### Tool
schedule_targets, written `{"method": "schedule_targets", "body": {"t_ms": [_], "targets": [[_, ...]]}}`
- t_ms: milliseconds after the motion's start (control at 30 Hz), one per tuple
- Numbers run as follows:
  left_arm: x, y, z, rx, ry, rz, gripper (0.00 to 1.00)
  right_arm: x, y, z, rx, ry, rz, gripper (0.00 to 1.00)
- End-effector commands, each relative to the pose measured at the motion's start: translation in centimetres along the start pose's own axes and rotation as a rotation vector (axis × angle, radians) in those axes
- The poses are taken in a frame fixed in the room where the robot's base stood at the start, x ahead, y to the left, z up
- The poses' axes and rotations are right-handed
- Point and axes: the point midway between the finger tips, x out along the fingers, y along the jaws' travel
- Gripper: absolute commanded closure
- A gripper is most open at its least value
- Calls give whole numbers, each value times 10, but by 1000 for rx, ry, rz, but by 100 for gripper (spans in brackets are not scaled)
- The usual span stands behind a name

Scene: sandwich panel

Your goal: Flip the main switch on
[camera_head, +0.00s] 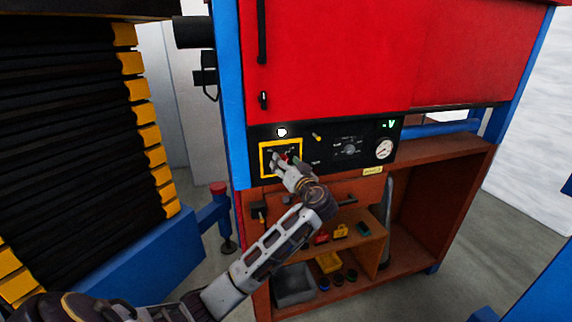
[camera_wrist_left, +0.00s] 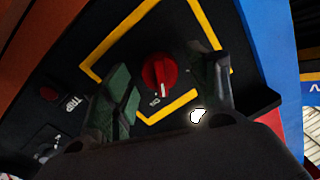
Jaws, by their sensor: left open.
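The main switch is a red rotary knob (camera_wrist_left: 158,72) with a white pointer line, inside a yellow square frame (camera_head: 262,160) on the black control panel. In the left wrist view the pointer line points down, close to a small label that seems to read "ON". My left gripper (camera_wrist_left: 166,92) is open, with one green-tinted finger on each side of the knob; I see gaps between fingers and knob. In the head view the left gripper (camera_head: 285,160) is at the panel and hides much of the switch. My right gripper is not in view.
Below is a brown shelf (camera_head: 418,215) with a grey bin (camera_head: 294,284). A blue post (camera_head: 228,90) stands left.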

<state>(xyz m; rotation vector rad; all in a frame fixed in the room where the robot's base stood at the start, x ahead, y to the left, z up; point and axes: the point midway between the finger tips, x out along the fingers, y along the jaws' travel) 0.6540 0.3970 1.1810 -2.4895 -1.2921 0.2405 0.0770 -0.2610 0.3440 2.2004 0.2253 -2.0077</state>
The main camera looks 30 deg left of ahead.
Motion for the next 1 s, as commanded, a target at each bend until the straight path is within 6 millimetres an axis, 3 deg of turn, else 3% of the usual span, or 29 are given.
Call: {"method": "schedule_targets", "body": {"t_ms": [200, 533, 1000], "targets": [[0, 0, 0, 0, 0, 0, 44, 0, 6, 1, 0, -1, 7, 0], [0, 0, 0, 0, 0, 0, 86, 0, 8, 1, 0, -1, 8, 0], [-1, 0, 0, 125, 10, -4, 88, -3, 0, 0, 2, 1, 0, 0]]}}
